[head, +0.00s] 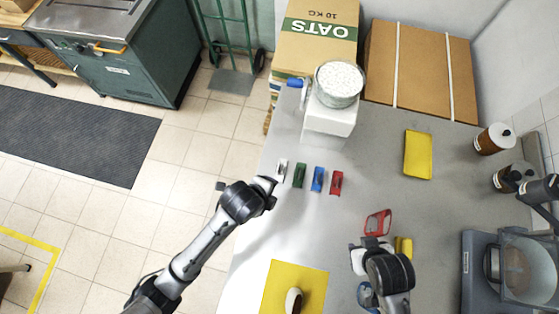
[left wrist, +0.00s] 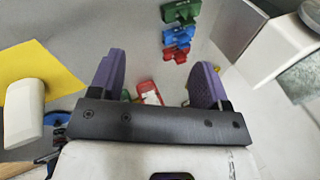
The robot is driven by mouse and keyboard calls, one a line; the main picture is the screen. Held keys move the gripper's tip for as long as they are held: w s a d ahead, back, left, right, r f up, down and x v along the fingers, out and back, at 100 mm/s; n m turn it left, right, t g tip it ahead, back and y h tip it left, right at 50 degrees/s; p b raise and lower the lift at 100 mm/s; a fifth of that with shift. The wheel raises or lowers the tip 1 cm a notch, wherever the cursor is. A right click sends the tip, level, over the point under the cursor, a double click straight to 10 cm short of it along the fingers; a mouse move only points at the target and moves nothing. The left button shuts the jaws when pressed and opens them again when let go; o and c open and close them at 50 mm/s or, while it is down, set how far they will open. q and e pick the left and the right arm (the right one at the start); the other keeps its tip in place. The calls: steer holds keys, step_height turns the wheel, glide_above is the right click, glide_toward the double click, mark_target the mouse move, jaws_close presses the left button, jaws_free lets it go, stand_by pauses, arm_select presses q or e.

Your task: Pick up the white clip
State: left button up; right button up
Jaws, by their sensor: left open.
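The white clip (head: 281,170) lies on the grey table in the head view, at the left end of a row with a green clip (head: 299,175), a blue clip (head: 318,179) and a red clip (head: 336,183). My left gripper (head: 270,187) is close to the white clip, just below and left of it in that view. In the left wrist view its purple fingers (left wrist: 157,80) are spread and empty. The green clip (left wrist: 180,11), blue clip (left wrist: 175,35) and red clip (left wrist: 177,53) show there; I cannot make out the white clip. My right gripper (head: 371,246) is beside a red-framed item; its fingers are unclear.
A white block (head: 329,117) bearing a round container (head: 340,82) stands behind the clips. A yellow tray (head: 418,155) lies to the right. A yellow mat (head: 278,282) is at the front, and the red-framed item (head: 378,222) lies front right. The table's middle is clear.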

arm_select(q)
steer(key=w+d+f+m+b, duration=0.2)
steer(key=w+d+f+m, duration=0.15)
steer(key=m, duration=0.35)
steer(key=m+y+b, duration=0.1)
steer(key=m+y, duration=0.1)
steer(key=m, duration=0.6)
glide_toward(281, 168)
steer(key=x, duration=0.7)
steer(key=shift+x, duration=2.6)
steer(key=shift+w, duration=0.1)
steer(key=c, duration=1)
